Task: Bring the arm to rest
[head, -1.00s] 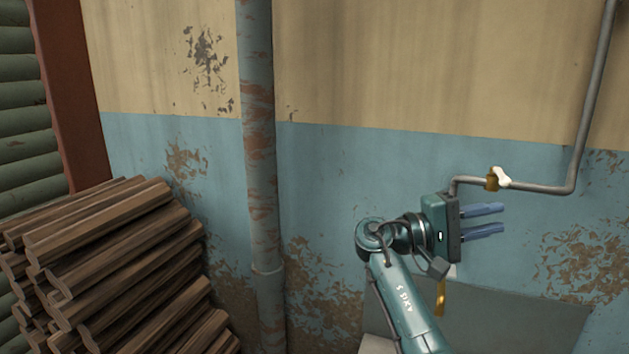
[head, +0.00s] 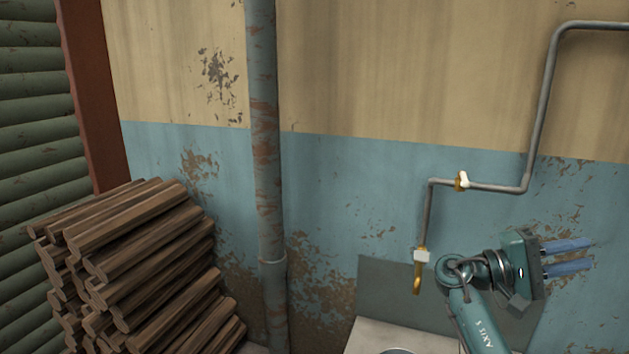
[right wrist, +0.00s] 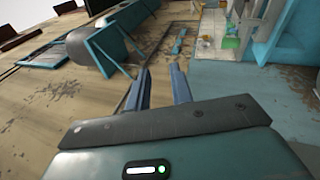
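My right gripper (head: 568,257) is at the lower right of the head view, in front of the blue lower wall. Its two blue fingers point to the right, with a gap between them and nothing in the gap. In the right wrist view the same two fingers (right wrist: 160,88) stand apart and empty, above a worn floor. My left gripper is in neither view.
A brass tap (head: 417,283) hangs from a grey wall pipe with a valve (head: 462,182), left of my right gripper. Below is a pale counter (head: 372,337). Stacked logs (head: 140,255) and a vertical pipe (head: 265,150) stand to the left.

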